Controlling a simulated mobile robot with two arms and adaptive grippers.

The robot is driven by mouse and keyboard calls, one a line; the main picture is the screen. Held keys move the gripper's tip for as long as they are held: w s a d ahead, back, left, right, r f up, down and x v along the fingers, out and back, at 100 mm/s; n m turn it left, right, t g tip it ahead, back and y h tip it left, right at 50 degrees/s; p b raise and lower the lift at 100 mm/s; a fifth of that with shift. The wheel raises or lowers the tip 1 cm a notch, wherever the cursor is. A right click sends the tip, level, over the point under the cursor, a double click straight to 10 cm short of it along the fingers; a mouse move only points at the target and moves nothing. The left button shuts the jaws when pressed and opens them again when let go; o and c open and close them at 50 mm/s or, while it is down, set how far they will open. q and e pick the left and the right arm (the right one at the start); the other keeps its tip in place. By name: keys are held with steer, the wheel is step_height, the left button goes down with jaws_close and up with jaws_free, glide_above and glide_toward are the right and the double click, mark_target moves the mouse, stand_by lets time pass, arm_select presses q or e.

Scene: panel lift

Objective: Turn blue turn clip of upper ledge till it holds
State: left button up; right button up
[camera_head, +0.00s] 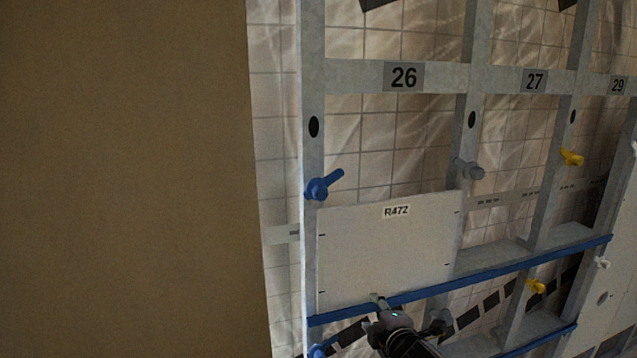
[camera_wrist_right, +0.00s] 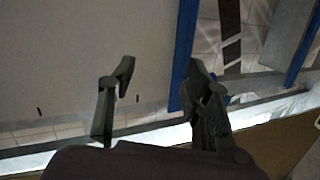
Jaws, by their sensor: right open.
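The blue turn clip (camera_head: 317,189) sits on the left upright at the top left corner of the white panel R472 (camera_head: 385,250). Its handle points up and to the right, above the panel's top edge. The panel stands upright on the blue-edged upper ledge (camera_head: 500,270). My right gripper (camera_head: 405,312) is open at the panel's bottom edge, in front of the ledge and well below the clip. In the right wrist view its fingers (camera_wrist_right: 160,76) are spread with nothing between them; the panel and blue ledge edge lie beyond. My left gripper is out of view.
A large brown board (camera_head: 130,180) fills the left side, close to the left upright. A grey clip (camera_head: 470,170) is at the panel's top right. Yellow clips (camera_head: 571,158) are farther right. Another blue clip (camera_head: 318,350) shows at bottom left. The bay under number 27 looks empty.

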steer(key=s+a+r+n+t+y+p, duration=0.1)
steer(key=s+a+r+n, duration=0.1)
steer(key=r, duration=0.7)
steer(key=s+a+r+n+t+y, duration=0.1)
steer(key=s+a+r+n, duration=0.15)
steer(key=r, duration=0.65)
steer(key=n+t+y, duration=0.1)
steer(key=n+t, duration=0.1)
steer(key=n, duration=0.3)
glide_toward(323, 193)
steer(key=shift+m+g, duration=0.25)
steer(key=shift+g, duration=0.05)
steer(key=p+x, duration=0.3)
steer(key=x, duration=0.1)
steer(key=p+x, duration=0.4)
steer(key=x, duration=0.1)
steer(key=shift+w+r, duration=0.25)
steer(key=shift+w, duration=0.1)
steer(key=shift+x, duration=0.85)
steer(key=shift+f, duration=0.1)
jaws_close()
